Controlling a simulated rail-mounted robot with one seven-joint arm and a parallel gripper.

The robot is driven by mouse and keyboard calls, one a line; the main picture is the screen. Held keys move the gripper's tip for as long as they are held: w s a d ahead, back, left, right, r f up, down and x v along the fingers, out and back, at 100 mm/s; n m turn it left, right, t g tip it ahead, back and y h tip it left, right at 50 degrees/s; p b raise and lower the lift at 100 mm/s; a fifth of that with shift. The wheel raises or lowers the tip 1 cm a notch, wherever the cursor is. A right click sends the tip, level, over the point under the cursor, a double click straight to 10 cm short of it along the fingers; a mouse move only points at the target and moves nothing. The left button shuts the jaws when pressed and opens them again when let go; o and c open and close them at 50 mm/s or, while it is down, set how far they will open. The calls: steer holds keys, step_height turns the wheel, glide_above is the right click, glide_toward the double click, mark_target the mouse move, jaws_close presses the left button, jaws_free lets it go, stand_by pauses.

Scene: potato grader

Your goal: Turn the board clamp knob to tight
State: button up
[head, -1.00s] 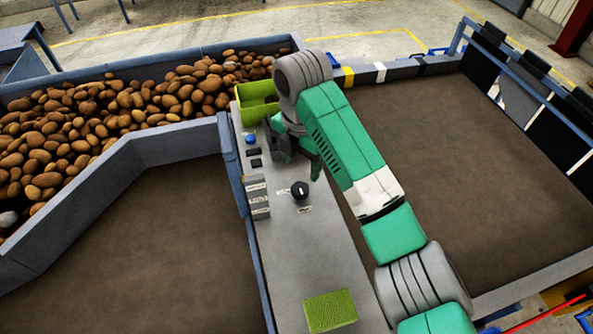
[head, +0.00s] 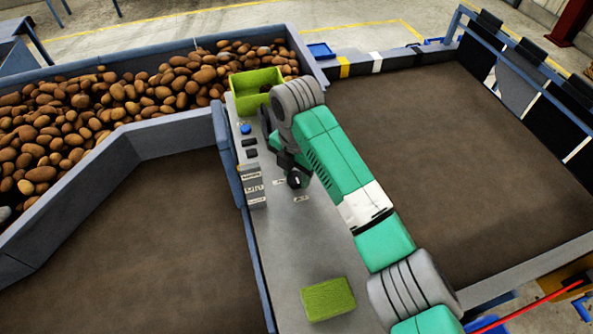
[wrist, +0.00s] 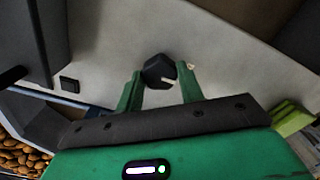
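The clamp knob (head: 295,180) is a small black round knob with a white pointer mark, on the grey panel (head: 310,245). In the wrist view the knob (wrist: 158,72) shows between and just beyond the fingertips of my gripper (wrist: 160,80). The green fingers stand apart, one on each side of it, with a gap visible on both sides. In the head view my gripper (head: 290,165) is low over the panel at the knob, partly hidden by my arm. Small white labels (head: 301,198) sit beside the knob; their text is too small to read.
A grey block with labels (head: 254,187) stands left of the knob. A blue button (head: 246,129) and dark switches (head: 251,153) lie behind it. A green bin (head: 257,80) stands at the back, and a green sponge-like block (head: 328,299) lies at the front.

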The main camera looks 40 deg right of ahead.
steer(key=shift+r+m+p, duration=0.2)
steer(key=shift+m+p, duration=0.1)
steer(key=shift+p, duration=0.25)
steer(key=shift+r+m+p, duration=0.1)
steer(key=shift+m+p, duration=0.6)
steer(key=shift+p, duration=0.25)
steer(key=m+p, duration=0.3)
steer(key=p, duration=0.1)
steer(key=m+p, duration=0.3)
steer(key=m, duration=0.1)
steer(key=m+p, duration=0.2)
steer(key=m, duration=0.1)
steer(key=shift+m, duration=0.4)
steer(key=m+p, duration=0.2)
steer(key=m, duration=0.3)
steer(key=shift+p, duration=0.35)
steer(key=m+p, duration=0.1)
steer(key=m, duration=0.5)
steer(key=shift+f, duration=0.2)
steer(key=o, duration=1)
steer(key=shift+a, duration=0.1)
